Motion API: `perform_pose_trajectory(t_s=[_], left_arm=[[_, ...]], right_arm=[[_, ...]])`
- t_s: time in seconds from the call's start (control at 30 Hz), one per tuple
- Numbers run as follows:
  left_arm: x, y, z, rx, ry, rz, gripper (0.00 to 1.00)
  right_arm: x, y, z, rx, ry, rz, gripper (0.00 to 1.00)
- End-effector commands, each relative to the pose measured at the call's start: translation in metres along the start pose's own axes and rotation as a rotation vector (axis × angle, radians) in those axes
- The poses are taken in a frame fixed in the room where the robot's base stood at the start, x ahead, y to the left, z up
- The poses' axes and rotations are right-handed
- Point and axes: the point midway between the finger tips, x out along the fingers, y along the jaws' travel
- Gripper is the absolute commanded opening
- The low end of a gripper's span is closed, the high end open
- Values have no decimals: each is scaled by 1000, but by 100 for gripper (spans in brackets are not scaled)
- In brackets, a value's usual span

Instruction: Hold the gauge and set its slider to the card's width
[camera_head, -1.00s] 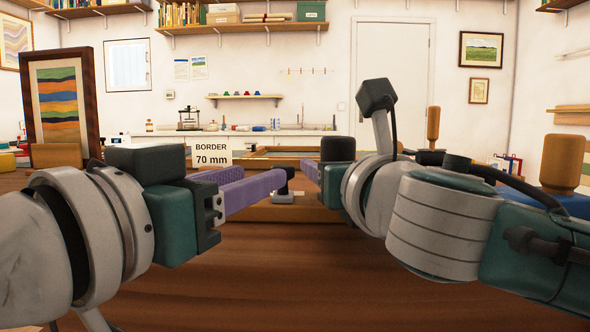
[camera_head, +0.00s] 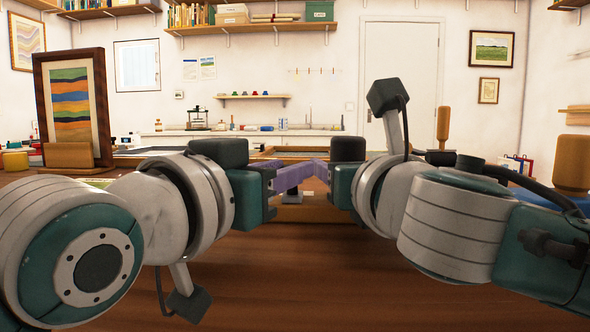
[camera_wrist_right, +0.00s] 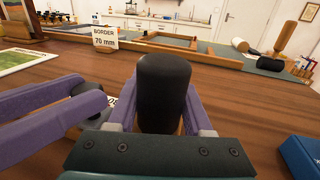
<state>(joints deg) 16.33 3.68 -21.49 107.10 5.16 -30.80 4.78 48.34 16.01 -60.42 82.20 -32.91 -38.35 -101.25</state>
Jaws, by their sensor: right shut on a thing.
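The card (camera_wrist_right: 105,39), reading "BORDER 70 mm", stands on the bench in the right wrist view; in the head view my left arm hides it. My right gripper (camera_head: 318,172) is shut on the gauge, which is mostly hidden behind the fingers and a black block. A small dark part with a grey foot (camera_head: 291,191) shows below the fingertips; I cannot tell whether it is the slider. My left gripper (camera_wrist_right: 92,99) reaches in from the left with its purple fingers apart, close beside the right fingers. I cannot see whether it touches the gauge.
A framed striped print (camera_head: 72,105) stands at the left. A wooden frame (camera_wrist_right: 168,42) lies on the bench behind the card. A mallet (camera_wrist_right: 280,45) and a blue object (camera_wrist_right: 302,155) are at the right. The wooden bench in front is bare.

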Motion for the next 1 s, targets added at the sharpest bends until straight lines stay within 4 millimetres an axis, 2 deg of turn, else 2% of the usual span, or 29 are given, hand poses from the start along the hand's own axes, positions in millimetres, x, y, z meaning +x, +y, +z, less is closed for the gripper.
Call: perform_pose_trajectory(t_s=[0.03,0.13,1.0], left_arm=[[0,0,0,0,0,0,10],[0,0,0,0,0,1,0],[0,0,0,-1,-1,1,0]], right_arm=[[0,0,2,2,-3,0,0],[0,0,2,1,-3,0,0],[0,-1,2,1,-3,-2,0]])
